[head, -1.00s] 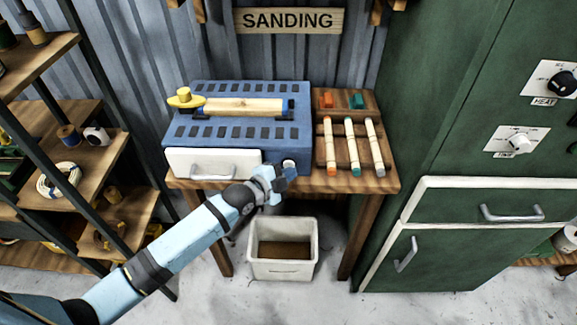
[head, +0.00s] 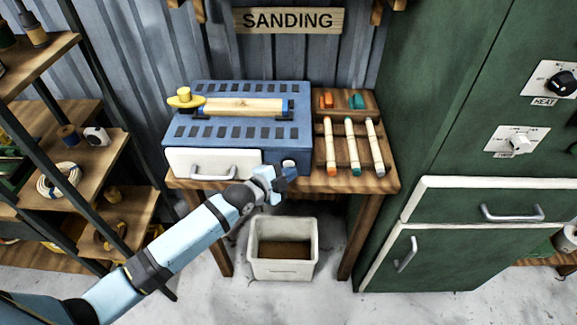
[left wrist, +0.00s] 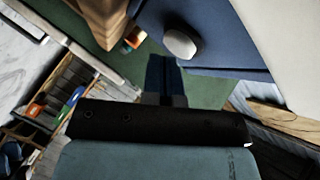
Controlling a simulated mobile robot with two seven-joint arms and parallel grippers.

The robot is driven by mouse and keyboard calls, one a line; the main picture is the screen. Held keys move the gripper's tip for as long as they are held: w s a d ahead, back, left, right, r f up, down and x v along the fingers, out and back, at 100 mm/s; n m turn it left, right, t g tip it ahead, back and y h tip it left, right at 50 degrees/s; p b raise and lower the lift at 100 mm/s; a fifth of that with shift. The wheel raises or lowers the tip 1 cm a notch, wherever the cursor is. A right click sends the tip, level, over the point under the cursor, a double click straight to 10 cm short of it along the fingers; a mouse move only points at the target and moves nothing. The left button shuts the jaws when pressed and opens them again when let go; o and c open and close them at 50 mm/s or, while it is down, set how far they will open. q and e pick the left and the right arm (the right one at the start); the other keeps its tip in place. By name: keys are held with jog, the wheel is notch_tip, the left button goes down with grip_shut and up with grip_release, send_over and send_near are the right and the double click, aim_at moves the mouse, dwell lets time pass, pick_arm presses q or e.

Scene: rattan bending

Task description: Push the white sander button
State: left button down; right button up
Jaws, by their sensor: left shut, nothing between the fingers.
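The white sander button (head: 289,164) is on the lower right front of the blue sander (head: 240,143). It also shows in the left wrist view as a white rounded knob (left wrist: 180,45) on the blue panel (left wrist: 218,42). My left gripper (head: 289,173) is shut and empty, just below the button in the head view. In the left wrist view its dark fingertips (left wrist: 161,62) lie below and left of the button, and I cannot tell whether they touch the panel. My right gripper is not in view.
The sander stands on a wooden table (head: 386,182) beside a rack with several coloured-tipped sticks (head: 351,147). A white drawer (head: 213,163) is left of the button. A white bin (head: 283,268) stands below, and a green cabinet (head: 480,250) is at the right.

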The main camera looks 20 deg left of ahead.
pick_arm(q)
jog(key=shift+w+a, duration=0.15)
jog(key=shift+w, duration=0.25)
jog(key=shift+s+p, duration=0.35)
jog(key=shift+s, duration=0.05)
jog(key=s+d+p, duration=0.2)
jog(key=s+p, duration=0.1)
jog(key=s, duration=0.2)
jog(key=shift+s+p, duration=0.4)
dwell(0.5)
